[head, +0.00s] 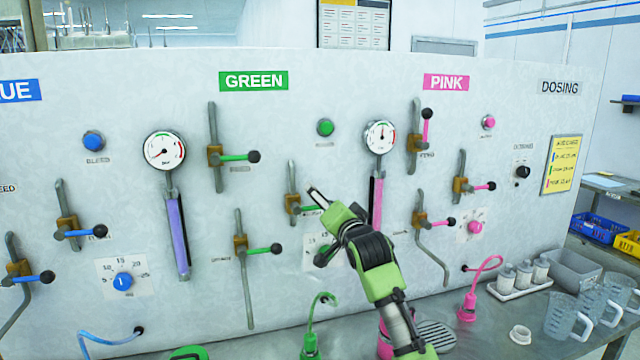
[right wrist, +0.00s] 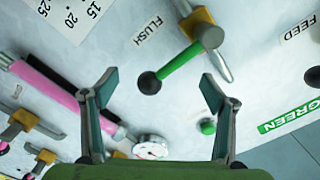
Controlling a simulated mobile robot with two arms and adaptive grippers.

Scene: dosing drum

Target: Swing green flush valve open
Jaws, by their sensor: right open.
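The green flush valve has a brass body (head: 293,203) on a grey vertical pipe, with a green lever (head: 311,209) pointing right, across the pipe. In the head view my right gripper (head: 321,224) hides the lever's outer end. The right wrist view, turned roughly upside down, shows the whole green lever (right wrist: 181,63) beside the FLUSH label (right wrist: 148,28). Its black ball knob (right wrist: 149,83) appears between the open fingertips of my right gripper (right wrist: 160,76). I see no finger contact; the remaining depth is unclear. My left gripper is not in view.
Other green levers (head: 240,157) (head: 265,250) stand left of the flush valve. A pressure gauge (head: 380,138) and pink tube (head: 377,205) are close on the right. Jugs (head: 567,315) stand on the counter at right.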

